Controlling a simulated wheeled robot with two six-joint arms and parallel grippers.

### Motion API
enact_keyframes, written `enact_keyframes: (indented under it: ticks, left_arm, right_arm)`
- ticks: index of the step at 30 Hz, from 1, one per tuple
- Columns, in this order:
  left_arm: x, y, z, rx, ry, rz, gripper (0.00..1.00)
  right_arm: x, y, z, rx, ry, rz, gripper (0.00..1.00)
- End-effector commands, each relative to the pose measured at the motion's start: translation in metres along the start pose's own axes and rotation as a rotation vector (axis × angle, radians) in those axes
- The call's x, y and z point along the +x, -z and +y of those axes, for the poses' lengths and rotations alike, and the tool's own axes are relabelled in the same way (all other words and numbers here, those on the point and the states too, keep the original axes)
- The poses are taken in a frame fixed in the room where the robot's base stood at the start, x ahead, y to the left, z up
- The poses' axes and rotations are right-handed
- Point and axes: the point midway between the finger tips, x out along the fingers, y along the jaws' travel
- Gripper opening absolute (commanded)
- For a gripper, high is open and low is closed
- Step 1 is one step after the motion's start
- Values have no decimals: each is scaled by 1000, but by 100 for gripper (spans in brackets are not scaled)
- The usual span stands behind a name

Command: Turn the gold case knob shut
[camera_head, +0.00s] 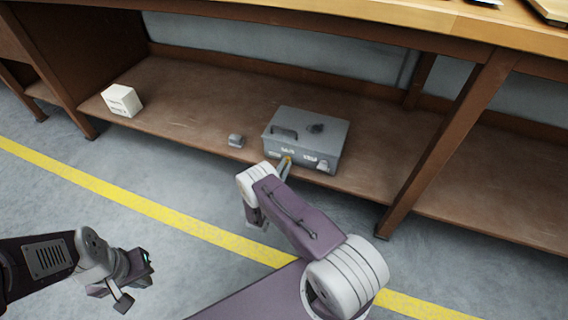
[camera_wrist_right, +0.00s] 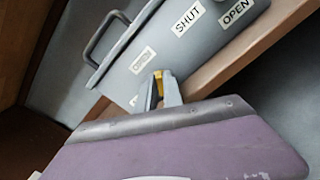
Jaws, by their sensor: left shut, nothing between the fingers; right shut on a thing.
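A grey case (camera_head: 306,135) with a handle on its lid sits on the low wooden shelf in the head view. Its front carries OPEN and SHUT labels, and it fills the top of the right wrist view (camera_wrist_right: 175,45). The gold knob (camera_head: 287,160) is on the case's front; in the right wrist view a bit of it (camera_wrist_right: 158,75) shows between my fingers. My right gripper (camera_wrist_right: 160,90) is shut on the gold knob, and its fingers hide most of it. My left gripper (camera_head: 134,288) is shut and empty, low at the left over the floor, far from the case.
A white box (camera_head: 122,100) stands on the shelf at the left. A small grey object (camera_head: 236,141) lies on the shelf left of the case. A wooden table leg (camera_head: 440,150) rises right of the case. The shelf between the white box and the small object is clear.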

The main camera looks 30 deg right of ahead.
Motion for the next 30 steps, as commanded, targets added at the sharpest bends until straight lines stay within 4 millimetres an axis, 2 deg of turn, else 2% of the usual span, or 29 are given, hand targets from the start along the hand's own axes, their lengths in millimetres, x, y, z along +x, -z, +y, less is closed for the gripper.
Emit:
enact_keyframes:
  ticks: [18, 30]
  left_arm:
    - [-31, 3, 1, 0, 0, 0, 0]
    - [-42, 4, 1, 0, 0, 0, 0]
  right_arm:
    - [0, 0, -4, 578, 1, 0, 0]
    - [0, 2, -7, 858, 2, 1, 0]
